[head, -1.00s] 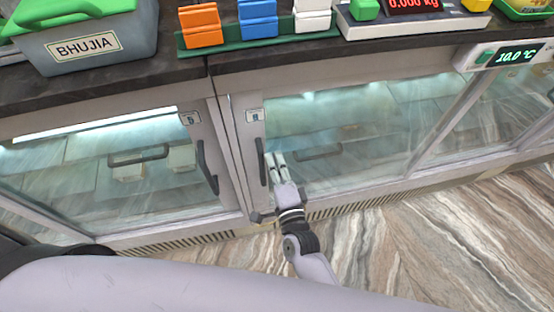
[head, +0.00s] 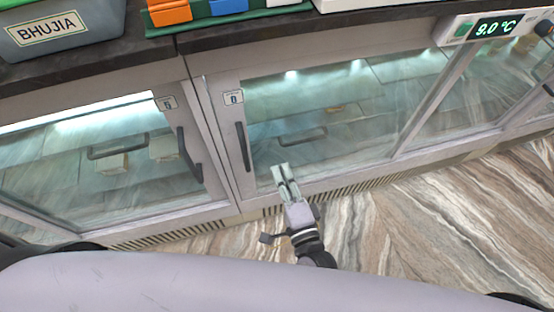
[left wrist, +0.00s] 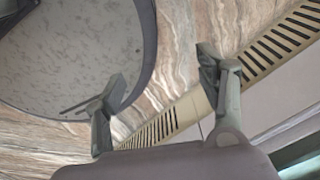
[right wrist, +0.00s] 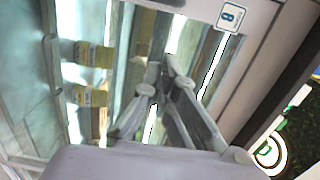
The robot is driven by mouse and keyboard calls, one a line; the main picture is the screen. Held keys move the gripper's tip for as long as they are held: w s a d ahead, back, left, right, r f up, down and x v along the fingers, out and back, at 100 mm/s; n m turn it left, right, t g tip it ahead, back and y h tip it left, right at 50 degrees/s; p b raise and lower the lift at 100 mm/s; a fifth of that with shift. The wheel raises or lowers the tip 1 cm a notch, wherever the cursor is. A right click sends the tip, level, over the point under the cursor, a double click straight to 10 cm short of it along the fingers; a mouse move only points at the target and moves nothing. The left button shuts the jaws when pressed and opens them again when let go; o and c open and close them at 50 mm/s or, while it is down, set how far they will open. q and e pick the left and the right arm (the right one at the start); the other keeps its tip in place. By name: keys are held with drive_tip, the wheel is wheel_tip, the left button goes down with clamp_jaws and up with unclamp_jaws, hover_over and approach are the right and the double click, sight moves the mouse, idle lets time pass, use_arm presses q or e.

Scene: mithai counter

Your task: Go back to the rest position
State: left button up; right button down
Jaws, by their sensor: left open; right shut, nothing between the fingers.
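My right gripper (head: 285,180) is in front of the lower part of a glass cabinet door (head: 330,130) in the head view. It is shut and empty, apart from the dark vertical door handle (head: 243,147) to its left. In the right wrist view its fingertips (right wrist: 165,72) meet in front of the glass, with shelves and small boxes behind. My left gripper (left wrist: 160,85) shows only in the left wrist view. It is open and empty above the marbled floor and a slotted vent strip.
A second glass door (head: 90,160) with a dark handle (head: 188,155) stands to the left. A BHUJIA bin (head: 45,32) and colored blocks stand on the dark counter (head: 150,45). A display (head: 495,27) reads 9.0 °C. Marbled floor (head: 440,215) is clear at the right.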

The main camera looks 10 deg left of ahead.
drive_tip(key=s+d+f+n+g+h, duration=0.1)
drive_tip(key=s+d+f+n+g, duration=0.25)
drive_tip(key=f, duration=0.65)
drive_tip(key=s+d+f+n+g+h, duration=0.25)
drive_tip(key=d+f, duration=0.25)
drive_tip(key=f, duration=0.6)
drive_tip(key=s+d+f+n+g, duration=0.2)
drive_tip(key=s+d+f+n, duration=0.2)
drive_tip(key=f, duration=0.6)
use_arm(q)
drive_tip(key=shift+w+d, duration=0.1)
drive_tip(key=shift+d, duration=0.45)
use_arm(e)
drive_tip(key=s+d+f+n+g+h, duration=0.2)
drive_tip(key=s+d+f+g, duration=0.1)
drive_tip(key=s+d+f, duration=0.4)
drive_tip(key=s+d+f+n+g+h, duration=0.2)
drive_tip(key=s+d+f, duration=0.4)
drive_tip(key=s, duration=0.7)
drive_tip(key=shift+d+f+n+g, duration=0.4)
drive_tip(key=shift+d+n+g, duration=0.3)
drive_tip(key=shift+g, duration=0.5)
